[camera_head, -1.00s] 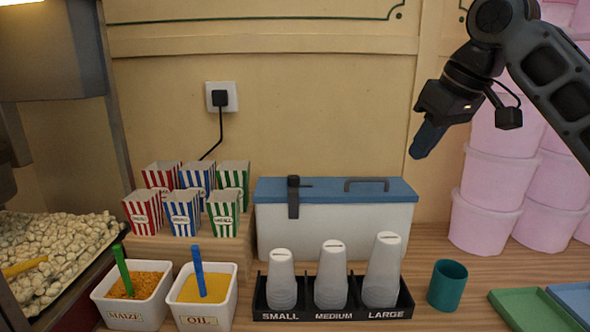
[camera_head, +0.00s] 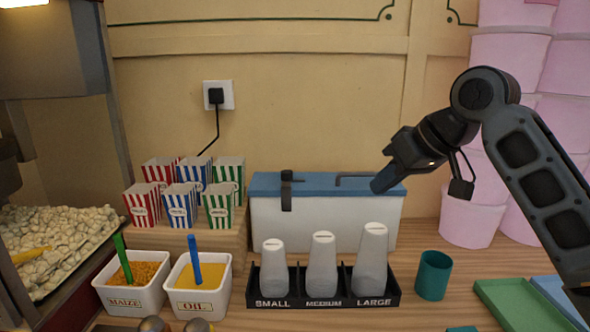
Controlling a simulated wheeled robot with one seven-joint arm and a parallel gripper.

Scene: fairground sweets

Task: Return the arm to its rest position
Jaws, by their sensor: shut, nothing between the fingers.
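My gripper (camera_head: 382,183) is at the right of the head view, at the end of my dark arm. It is shut and empty, with its blue fingers pointing down and left. In the picture its fingertips overlap the right end of the blue lid on a white box (camera_head: 325,225). I cannot tell how far in front of the box or above the counter it is.
A black rack (camera_head: 322,301) holds cup stacks labelled small, medium and large. A teal cup (camera_head: 433,275) stands right of it, near a green tray (camera_head: 520,300). Maize (camera_head: 150,295) and oil (camera_head: 185,303) tubs, striped popcorn boxes (camera_head: 181,207) and pink tubs (camera_head: 468,218) stand around.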

